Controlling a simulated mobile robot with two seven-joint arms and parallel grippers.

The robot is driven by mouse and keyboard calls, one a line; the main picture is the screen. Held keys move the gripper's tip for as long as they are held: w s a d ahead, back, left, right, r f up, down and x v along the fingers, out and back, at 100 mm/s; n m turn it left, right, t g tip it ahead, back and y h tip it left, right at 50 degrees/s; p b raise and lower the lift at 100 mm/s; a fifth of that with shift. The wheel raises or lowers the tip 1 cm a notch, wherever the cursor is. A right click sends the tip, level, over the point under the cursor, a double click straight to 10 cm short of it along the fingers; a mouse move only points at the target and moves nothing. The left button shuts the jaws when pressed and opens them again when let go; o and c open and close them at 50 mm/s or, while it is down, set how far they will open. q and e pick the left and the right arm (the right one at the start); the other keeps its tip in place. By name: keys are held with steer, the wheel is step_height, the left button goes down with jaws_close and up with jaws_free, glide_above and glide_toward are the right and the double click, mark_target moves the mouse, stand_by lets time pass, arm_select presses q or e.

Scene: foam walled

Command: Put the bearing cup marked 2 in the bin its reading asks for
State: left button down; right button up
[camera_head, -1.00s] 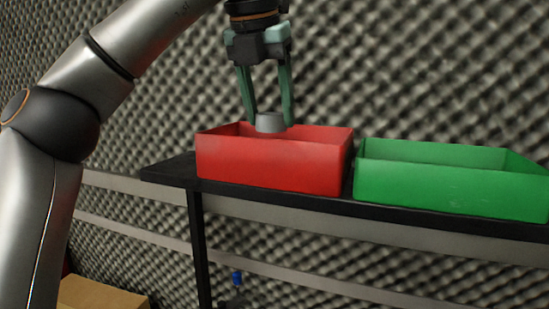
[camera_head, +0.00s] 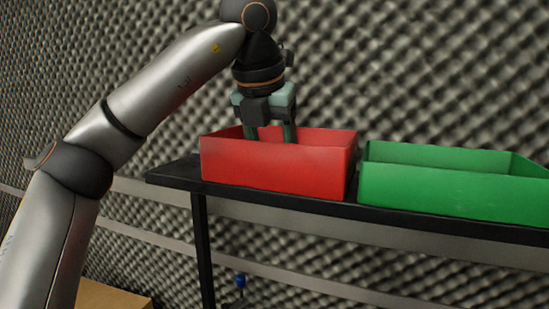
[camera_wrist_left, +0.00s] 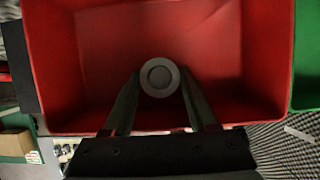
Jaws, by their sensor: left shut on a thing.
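My left gripper (camera_head: 270,135) reaches down into the red bin (camera_head: 275,168), and its fingertips are hidden behind the bin's front wall. In the left wrist view the gripper (camera_wrist_left: 160,90) is shut on a grey round cup (camera_wrist_left: 159,77), seen from above inside the red bin's walls. No mark on the cup can be read. I cannot tell if the cup touches the bin floor. The green bin (camera_head: 450,190) stands to the right of the red bin. My right gripper is not in view.
Both bins stand on a narrow black table (camera_head: 180,172) before a grey foam wall. A cardboard box (camera_head: 108,296) is on the lower left. A small blue object (camera_head: 240,280) shows below the table.

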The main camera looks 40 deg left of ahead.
arm_select(q)
steer(key=shift+f, duration=0.15)
steer(key=shift+c, duration=0.9)
jaws_free()
steer(key=v, duration=1.2)
